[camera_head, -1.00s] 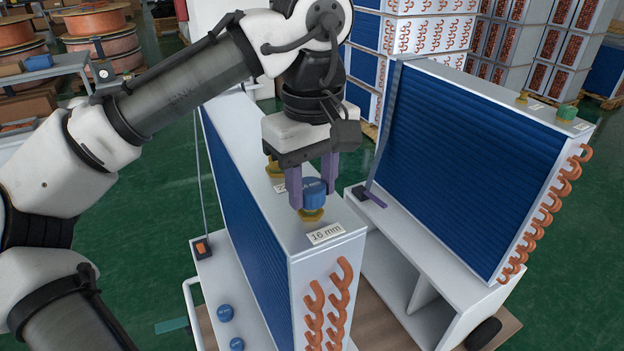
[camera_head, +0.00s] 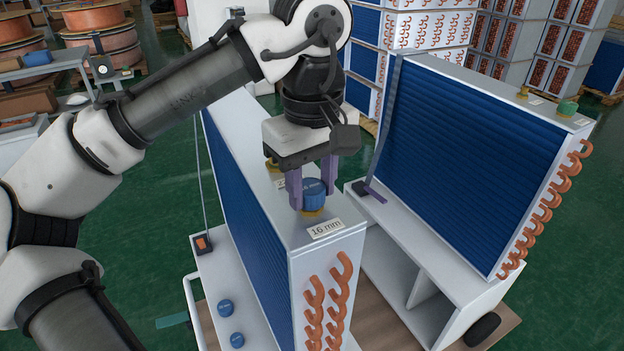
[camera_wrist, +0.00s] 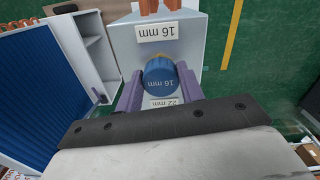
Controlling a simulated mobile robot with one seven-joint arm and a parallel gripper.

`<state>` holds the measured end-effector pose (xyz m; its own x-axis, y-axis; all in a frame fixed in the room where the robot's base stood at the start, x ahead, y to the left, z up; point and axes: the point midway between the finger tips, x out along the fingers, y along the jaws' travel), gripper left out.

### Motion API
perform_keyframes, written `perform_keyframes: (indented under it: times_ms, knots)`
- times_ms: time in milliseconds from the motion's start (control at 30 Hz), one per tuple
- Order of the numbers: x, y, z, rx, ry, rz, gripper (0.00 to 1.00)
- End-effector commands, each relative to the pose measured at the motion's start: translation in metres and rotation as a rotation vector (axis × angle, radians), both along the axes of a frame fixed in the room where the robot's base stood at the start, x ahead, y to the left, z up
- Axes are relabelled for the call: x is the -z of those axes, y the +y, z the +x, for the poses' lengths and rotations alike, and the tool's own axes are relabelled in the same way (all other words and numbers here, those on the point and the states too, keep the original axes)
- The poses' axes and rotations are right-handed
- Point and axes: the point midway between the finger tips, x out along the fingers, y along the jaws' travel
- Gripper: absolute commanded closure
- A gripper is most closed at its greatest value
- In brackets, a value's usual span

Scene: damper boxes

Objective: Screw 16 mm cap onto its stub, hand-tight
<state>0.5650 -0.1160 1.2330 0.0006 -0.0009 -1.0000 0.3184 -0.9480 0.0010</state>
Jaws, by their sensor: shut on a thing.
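The blue 16 mm cap (camera_head: 314,194) sits upright at the brass stub (camera_head: 311,213) on top of the near coil unit, behind the "16 mm" label (camera_head: 326,229). My gripper (camera_head: 314,187) points down with its purple fingers shut on the cap. In the wrist view the cap (camera_wrist: 160,76) shows its "16 mm" marking between the two fingers, and only a sliver of brass shows beyond it. The cap covers the top of the stub. I cannot tell how far the thread is engaged.
Two loose blue caps (camera_head: 225,307) lie on the ledge left of the near unit. Another brass stub (camera_head: 274,170) stands behind my gripper. A second coil unit (camera_head: 480,160) stands to the right, with a green cap (camera_head: 567,108) on top.

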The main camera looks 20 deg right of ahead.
Motion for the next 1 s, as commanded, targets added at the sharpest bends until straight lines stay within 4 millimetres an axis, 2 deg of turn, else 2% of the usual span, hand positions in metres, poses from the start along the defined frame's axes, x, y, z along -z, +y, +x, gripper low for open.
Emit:
perform_keyframes:
  times_ms: [900, 933, 1000]
  knots:
    - [0.0027, -0.0001, -0.0002, 0.000, 0.000, 0.000, 0.83]
    - [0.0027, -0.0001, -0.0002, 0.000, 0.000, 0.000, 0.61]
    - [0.0027, -0.0001, -0.0002, 0.000, 0.000, 0.000, 0.52]
